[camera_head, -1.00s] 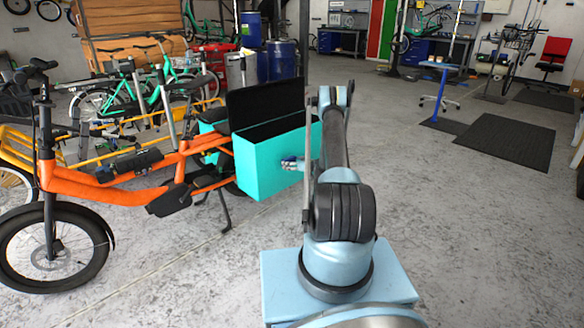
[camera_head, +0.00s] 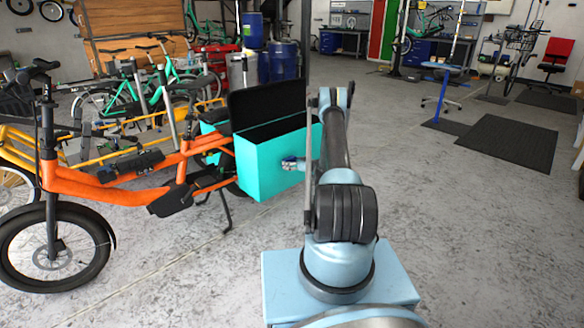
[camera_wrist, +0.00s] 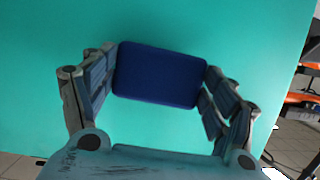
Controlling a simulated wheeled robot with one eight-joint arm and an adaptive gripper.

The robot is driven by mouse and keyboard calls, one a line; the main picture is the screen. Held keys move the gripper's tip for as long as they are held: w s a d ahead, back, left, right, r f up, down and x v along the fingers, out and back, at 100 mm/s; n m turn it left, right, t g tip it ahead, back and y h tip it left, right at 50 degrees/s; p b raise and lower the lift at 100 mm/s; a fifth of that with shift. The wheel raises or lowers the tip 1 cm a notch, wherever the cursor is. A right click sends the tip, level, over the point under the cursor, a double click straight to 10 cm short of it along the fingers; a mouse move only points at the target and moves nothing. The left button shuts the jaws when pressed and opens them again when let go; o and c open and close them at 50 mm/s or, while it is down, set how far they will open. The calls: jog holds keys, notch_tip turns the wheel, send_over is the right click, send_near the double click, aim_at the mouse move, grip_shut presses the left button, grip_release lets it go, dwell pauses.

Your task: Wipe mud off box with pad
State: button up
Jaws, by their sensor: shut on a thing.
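The turquoise box (camera_head: 262,168) hangs on the side of the orange cargo bike, and its flat wall fills most of the wrist view (camera_wrist: 255,35). My gripper (camera_head: 291,164) is at the box's outer side wall. In the wrist view my gripper (camera_wrist: 160,80) is shut on a dark blue pad (camera_wrist: 158,75), one finger on each side. The pad faces the box wall; whether it touches cannot be told. No mud shows on the visible part of the wall; what is behind the pad is hidden.
The orange cargo bike (camera_head: 85,187) stands left of my arm, its black lid (camera_head: 266,102) raised behind the box. Green and yellow bikes stand behind it. Grey floor at the right is clear up to a black mat (camera_head: 507,142) and blue stool (camera_head: 440,70).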

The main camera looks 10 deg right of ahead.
aim_at(295, 160)
jog(key=shift+w+a, duration=0.35)
jog(key=shift+w, duration=0.1)
jog(key=shift+d, duration=0.15)
jog(key=shift+w+d, duration=0.55)
jog(key=shift+d, duration=0.25)
jog(key=shift+w+d, duration=0.5)
jog(key=shift+d, duration=0.25)
jog(key=shift+w+a, duration=0.1)
jog(key=shift+w, duration=0.05)
jog(key=shift+s+a, duration=0.35)
jog(key=shift+a, duration=0.3)
jog(key=shift+s+a, duration=0.35)
jog(key=shift+a, duration=0.3)
jog(key=shift+s+a, duration=0.35)
jog(key=shift+a, duration=0.3)
jog(key=shift+c, duration=0.4)
jog(key=shift+s, duration=0.1)
